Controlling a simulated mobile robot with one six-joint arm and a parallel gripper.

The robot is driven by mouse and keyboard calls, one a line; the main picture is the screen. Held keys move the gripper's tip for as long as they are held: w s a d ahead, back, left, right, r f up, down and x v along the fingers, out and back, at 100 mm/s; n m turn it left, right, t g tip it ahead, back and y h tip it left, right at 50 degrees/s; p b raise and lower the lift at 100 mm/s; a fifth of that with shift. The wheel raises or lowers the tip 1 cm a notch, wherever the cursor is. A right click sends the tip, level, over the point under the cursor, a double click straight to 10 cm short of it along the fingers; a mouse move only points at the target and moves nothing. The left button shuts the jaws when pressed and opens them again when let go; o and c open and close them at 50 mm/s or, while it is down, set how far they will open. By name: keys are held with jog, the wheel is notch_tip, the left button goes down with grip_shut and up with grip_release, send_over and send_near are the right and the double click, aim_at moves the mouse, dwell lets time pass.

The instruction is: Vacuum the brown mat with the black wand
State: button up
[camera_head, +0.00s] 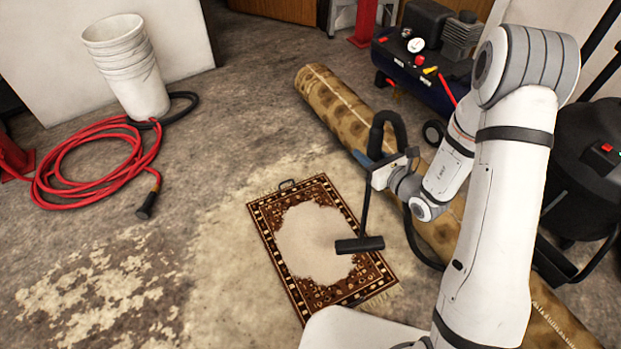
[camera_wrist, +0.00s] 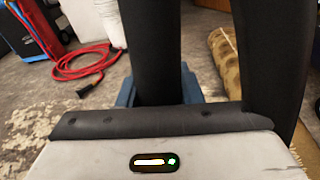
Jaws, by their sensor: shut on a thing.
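The brown mat (camera_head: 287,277) lies flat on the floor in the head view, with a patterned dark border and fringe at its near end. A large pale dusty-looking patch (camera_head: 312,240) covers its middle. My gripper (camera_head: 372,160) is shut on the black wand (camera_head: 366,205) above the mat's right side. The wand's wide floor head (camera_head: 360,244) is over the right part of the pale patch; I cannot tell whether it touches. In the wrist view the wand (camera_wrist: 152,60) stands between blue finger pads (camera_wrist: 125,92).
A rolled rug (camera_head: 335,105) lies right of the mat, beneath my arm. A black vacuum (camera_head: 590,150) stands at the far right and a compressor (camera_head: 420,70) at the back. A red hose (camera_head: 85,190) and white buckets (camera_head: 130,70) are at left. Floor left of the mat is clear.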

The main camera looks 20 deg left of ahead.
jog(key=s+a+f+n+g+y, duration=0.1)
jog(key=s+a+f+n+g, duration=0.15)
jog(key=s+a, duration=0.35)
jog(key=s+a+f+n+g+y, duration=0.1)
jog(key=s+a+f+g, duration=0.15)
jog(key=a, duration=0.45)
jog(key=shift+g, duration=0.3)
jog(key=f+b, duration=0.2)
jog(key=f, duration=0.1)
jog(key=f+b, duration=0.1)
jog(key=shift+s+f, duration=0.2)
jog(key=shift+s, duration=0.15)
